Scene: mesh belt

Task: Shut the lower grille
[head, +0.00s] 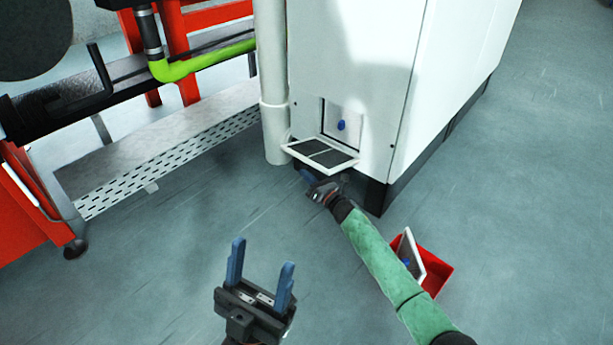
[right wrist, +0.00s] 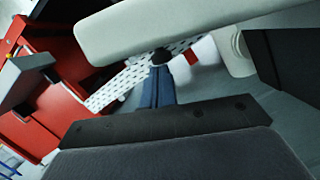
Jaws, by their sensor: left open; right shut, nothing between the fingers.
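The lower grille (head: 345,166) is a white-framed flap with dark panels, low on the front of the white cabinet (head: 365,60). It hangs open, sticking outward from the opening, where a blue knob (head: 342,125) shows. My right gripper (head: 306,175) is shut and empty, just below the grille's outer edge. In the right wrist view its blue fingers (right wrist: 156,88) are together, and a pale bar, likely the grille's frame (right wrist: 190,25), crosses just beyond them. I cannot tell whether they touch. My left gripper (head: 262,262) is open and empty over the floor, away from the cabinet.
A white vertical pipe (head: 272,90) stands just left of the grille. A red bin (head: 435,272) with a white-framed panel (head: 411,256) sits on the floor to the right of my right arm. A perforated shelf (head: 170,160) and red frame are at left. The middle floor is clear.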

